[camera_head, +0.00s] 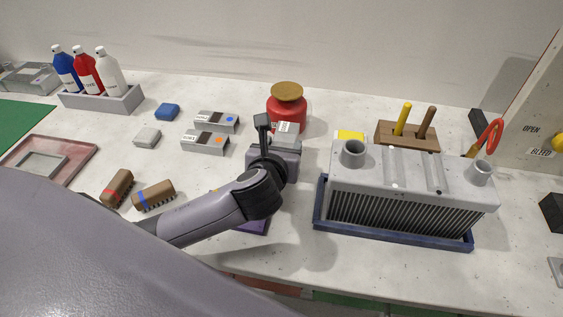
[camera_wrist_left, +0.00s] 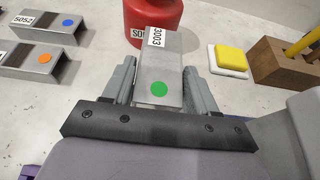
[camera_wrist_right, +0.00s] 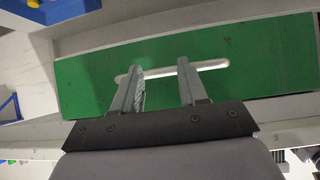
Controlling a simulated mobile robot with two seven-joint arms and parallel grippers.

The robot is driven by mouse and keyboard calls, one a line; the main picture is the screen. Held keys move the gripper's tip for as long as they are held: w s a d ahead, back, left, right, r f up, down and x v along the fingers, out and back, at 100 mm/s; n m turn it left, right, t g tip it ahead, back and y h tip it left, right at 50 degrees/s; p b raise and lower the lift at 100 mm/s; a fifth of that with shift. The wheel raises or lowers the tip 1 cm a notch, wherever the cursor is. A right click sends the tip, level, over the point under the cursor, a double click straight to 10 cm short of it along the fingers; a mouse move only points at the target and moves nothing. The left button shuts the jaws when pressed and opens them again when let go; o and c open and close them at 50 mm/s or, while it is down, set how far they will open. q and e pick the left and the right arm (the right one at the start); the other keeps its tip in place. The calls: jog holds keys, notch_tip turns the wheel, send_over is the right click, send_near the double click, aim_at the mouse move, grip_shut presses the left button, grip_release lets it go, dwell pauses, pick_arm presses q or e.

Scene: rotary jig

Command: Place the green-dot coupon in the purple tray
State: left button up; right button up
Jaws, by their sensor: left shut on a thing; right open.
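The green-dot coupon (camera_wrist_left: 160,75) is a grey metal block with a green dot and a label reading 3003. My left gripper (camera_wrist_left: 160,82) is shut on it, one finger on each side. In the head view the left gripper (camera_head: 275,140) is in front of the red pot, and the coupon (camera_head: 287,128) shows just beyond it. The purple tray (camera_head: 255,228) lies below my left arm, mostly hidden by it; a purple edge shows in the left wrist view (camera_wrist_left: 29,172). My right gripper (camera_wrist_right: 158,75) is open and empty, in front of a green panel.
Blue-dot (camera_head: 217,120) and orange-dot (camera_head: 205,142) coupons lie to the left. A red pot (camera_head: 287,112) stands behind the left gripper. A finned grey block (camera_head: 410,185) in a blue tray (camera_head: 400,235) is to the right. Two brown brushes (camera_head: 153,195) (camera_head: 117,188) lie at left.

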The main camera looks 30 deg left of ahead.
pick_arm(q)
jog(key=shift+f+b, duration=0.4)
jog(key=shift+f, duration=1.75)
jog(key=o, duration=1.1)
jog(key=shift+f, duration=0.15)
jog(key=shift+o, duration=0.2)
